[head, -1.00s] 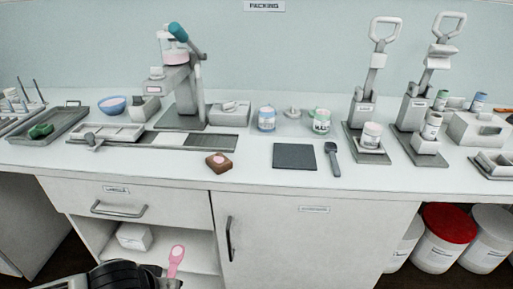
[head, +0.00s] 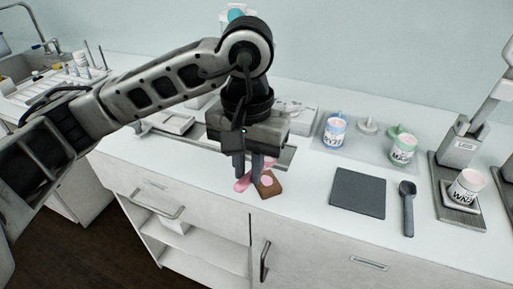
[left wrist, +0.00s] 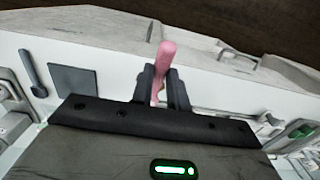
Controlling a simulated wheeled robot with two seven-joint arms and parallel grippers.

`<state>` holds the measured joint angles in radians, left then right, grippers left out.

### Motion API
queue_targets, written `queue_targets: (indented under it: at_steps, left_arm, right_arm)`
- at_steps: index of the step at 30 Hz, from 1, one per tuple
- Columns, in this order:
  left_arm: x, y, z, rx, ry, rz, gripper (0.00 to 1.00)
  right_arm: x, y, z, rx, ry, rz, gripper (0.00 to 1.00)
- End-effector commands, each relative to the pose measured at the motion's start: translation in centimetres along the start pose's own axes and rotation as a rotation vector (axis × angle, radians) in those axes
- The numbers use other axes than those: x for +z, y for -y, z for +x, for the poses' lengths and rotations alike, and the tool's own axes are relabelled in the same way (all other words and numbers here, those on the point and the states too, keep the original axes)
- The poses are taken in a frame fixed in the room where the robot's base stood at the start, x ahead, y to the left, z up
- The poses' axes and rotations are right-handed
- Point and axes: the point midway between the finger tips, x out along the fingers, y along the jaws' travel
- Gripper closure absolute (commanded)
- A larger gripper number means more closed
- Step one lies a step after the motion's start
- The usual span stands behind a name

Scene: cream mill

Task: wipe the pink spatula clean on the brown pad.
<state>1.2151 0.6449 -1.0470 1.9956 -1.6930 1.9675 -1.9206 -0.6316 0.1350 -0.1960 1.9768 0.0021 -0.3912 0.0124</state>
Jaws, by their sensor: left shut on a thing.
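The pink spatula (head: 242,185) is held between the fingers of my left gripper (head: 249,179). One end shows at lower left of the fingers, and more pink shows at their right. The brown pad (head: 271,190), a small block with a pink patch on top, lies on the counter just right of the fingers. I cannot tell whether the spatula touches it. In the left wrist view the spatula (left wrist: 164,58) stands out between the fingers (left wrist: 161,83), and I cannot make out the pad. My right gripper is out of view.
A dark grey mat (head: 358,193) and a dark spoon-like tool (head: 407,208) lie to the right. A blue-labelled jar (head: 335,130) and a green-labelled jar (head: 402,149) stand behind them. The counter between pad and mat is clear.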

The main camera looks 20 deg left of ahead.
Motion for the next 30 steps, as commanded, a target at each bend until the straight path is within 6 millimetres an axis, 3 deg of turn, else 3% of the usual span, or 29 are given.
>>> queue_targets:
  at_steps: [9,18,30]
  left_arm:
    - [0.0,0.0,2.1,0.0,0.002,-0.001,1.0]
    - [-0.1,0.0,4.4,0.0,0.0,-0.002,1.0]
    - [-0.1,0.0,4.8,0.0,-0.001,-0.001,1.0]
  right_arm:
    - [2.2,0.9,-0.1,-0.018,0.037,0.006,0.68]
    - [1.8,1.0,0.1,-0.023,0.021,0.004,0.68]
    - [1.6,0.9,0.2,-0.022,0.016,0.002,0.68]
